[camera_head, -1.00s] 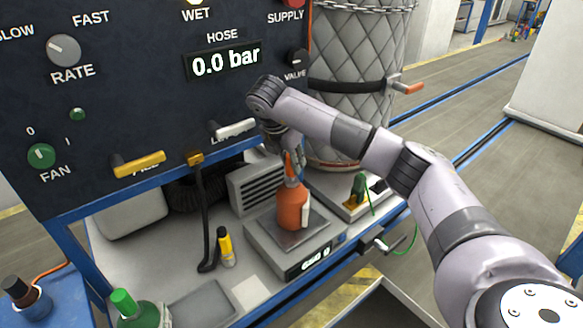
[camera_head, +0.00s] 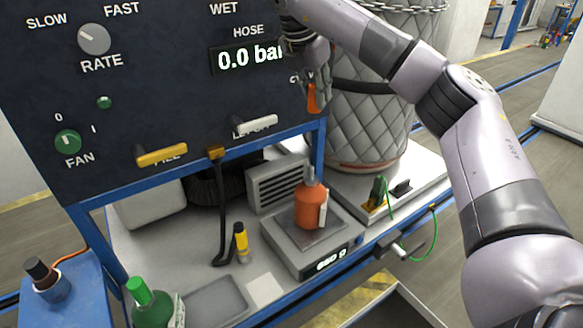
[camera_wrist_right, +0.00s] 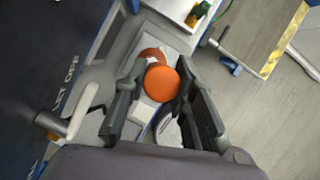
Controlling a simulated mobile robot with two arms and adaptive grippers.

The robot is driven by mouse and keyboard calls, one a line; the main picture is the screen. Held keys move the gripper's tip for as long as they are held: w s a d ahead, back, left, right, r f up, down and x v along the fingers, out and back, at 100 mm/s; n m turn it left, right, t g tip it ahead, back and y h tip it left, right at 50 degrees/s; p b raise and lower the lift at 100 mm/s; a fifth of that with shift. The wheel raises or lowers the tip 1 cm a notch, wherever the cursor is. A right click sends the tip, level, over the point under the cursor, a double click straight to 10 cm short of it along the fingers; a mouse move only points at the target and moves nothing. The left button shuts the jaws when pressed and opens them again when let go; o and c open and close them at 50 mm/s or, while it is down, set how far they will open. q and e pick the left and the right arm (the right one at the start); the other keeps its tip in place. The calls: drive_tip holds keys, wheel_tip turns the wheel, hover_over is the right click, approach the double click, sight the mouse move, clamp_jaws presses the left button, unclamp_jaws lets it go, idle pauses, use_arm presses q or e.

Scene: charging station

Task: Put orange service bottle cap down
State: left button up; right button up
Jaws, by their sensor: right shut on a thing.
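The orange service bottle cap (camera_head: 313,98) is held by my right gripper (camera_head: 312,86), up in front of the dark panel's lower right edge. In the right wrist view the round orange cap (camera_wrist_right: 161,84) sits between the two dark fingers. The orange service bottle (camera_head: 310,207) stands upright on the scale (camera_head: 281,243), its grey neck bare. The cap is well above the bottle and apart from it. Part of the bottle (camera_wrist_right: 151,54) shows behind the cap in the wrist view. My left gripper is not in view.
A yellow-and-black tool (camera_head: 241,243), a grey tray (camera_head: 215,303) and a green-capped bottle (camera_head: 148,300) stand on the bench left of the scale. A quilted tank (camera_head: 372,125) is behind my right arm. Panel handles, including a white one (camera_head: 254,127), stick out.

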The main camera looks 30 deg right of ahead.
drive_tip(key=s+a+f+n+t+y+b, duration=0.1)
drive_tip(key=a+f+n+y, duration=0.1)
drive_tip(key=a+f+n, duration=0.5)
drive_tip(key=s+a+f+n+t+y+b, duration=0.1)
drive_tip(key=a+f+n+t, duration=0.15)
drive_tip(key=f+n, duration=0.4)
drive_tip(key=s+a+f+n+g+y+b, duration=0.2)
drive_tip(key=s+a+f+n+y, duration=0.2)
drive_tip(key=s+a+f+n, duration=0.5)
drive_tip(key=f+p, duration=0.1)
drive_tip(key=f, duration=0.5)
drive_tip(key=f+p, duration=0.2)
drive_tip(key=f, duration=0.5)
drive_tip(key=a+f+p, duration=0.1)
drive_tip(key=f, duration=0.6)
drive_tip(key=shift+w+a+f, duration=0.1)
drive_tip(key=shift+w+f, duration=0.05)
drive_tip(key=shift+w, duration=0.2)
drive_tip(key=shift+f, duration=0.15)
drive_tip(key=shift+f, duration=0.25)
drive_tip(key=o, duration=0.9)
drive_tip(key=shift+r, duration=0.15)
drive_tip(key=shift+o, duration=0.2)
